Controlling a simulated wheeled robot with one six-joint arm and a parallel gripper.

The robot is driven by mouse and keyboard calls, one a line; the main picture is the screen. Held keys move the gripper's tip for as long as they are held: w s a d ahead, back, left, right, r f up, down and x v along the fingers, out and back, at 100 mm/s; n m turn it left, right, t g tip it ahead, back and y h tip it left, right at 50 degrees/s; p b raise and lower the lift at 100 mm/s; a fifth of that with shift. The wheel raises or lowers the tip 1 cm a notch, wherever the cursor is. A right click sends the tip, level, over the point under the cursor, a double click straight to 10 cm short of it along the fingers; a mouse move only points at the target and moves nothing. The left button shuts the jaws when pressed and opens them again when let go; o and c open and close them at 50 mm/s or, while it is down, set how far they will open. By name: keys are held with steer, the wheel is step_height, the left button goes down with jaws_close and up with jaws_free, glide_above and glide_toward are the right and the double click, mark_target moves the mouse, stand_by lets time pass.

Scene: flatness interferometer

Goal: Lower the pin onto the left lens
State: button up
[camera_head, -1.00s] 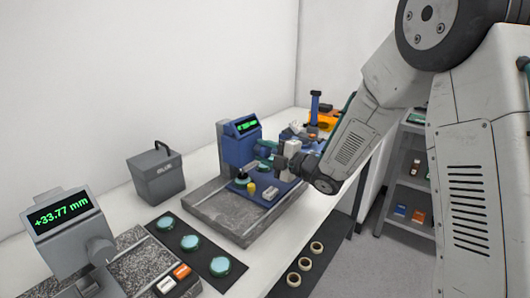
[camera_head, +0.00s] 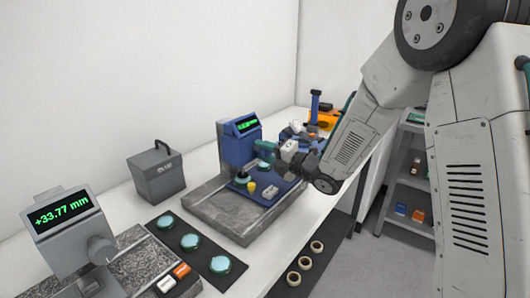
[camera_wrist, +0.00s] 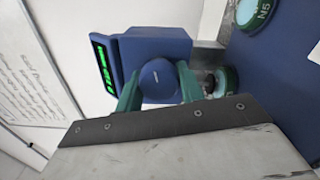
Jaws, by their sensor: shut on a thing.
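The blue gauge (camera_head: 238,146) with a lit green display stands on a grey stone base; it also shows in the wrist view (camera_wrist: 170,45). My gripper (camera_wrist: 158,84) has its green fingers on both sides of the gauge's round dark-blue knob (camera_wrist: 158,78) and is shut on it. In the head view my gripper (camera_head: 268,160) is at the gauge's front. A green-rimmed lens (camera_wrist: 230,80) lies beyond the right finger, with a small grey tip, perhaps the pin (camera_wrist: 207,82), close to it. Contact cannot be told. Another lens, marked N5 (camera_wrist: 252,13), is farther right.
A yellow knob (camera_head: 252,187) and a light grey block (camera_head: 270,192) are on the blue plate. A dark strip (camera_head: 175,232) with green-rimmed discs lies in front. A grey box (camera_head: 156,176) stands behind. A second gauge (camera_head: 70,220) reads +33.77 mm.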

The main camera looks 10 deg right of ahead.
steer(key=shift+f, duration=0.1)
steer(key=o, duration=1)
steer(key=shift+c, duration=0.2)
steer(key=shift+s+d, duration=0.1)
steer(key=v, duration=0.7)
steer(key=shift+s+d, duration=0.2)
steer(key=shift+s, duration=0.05)
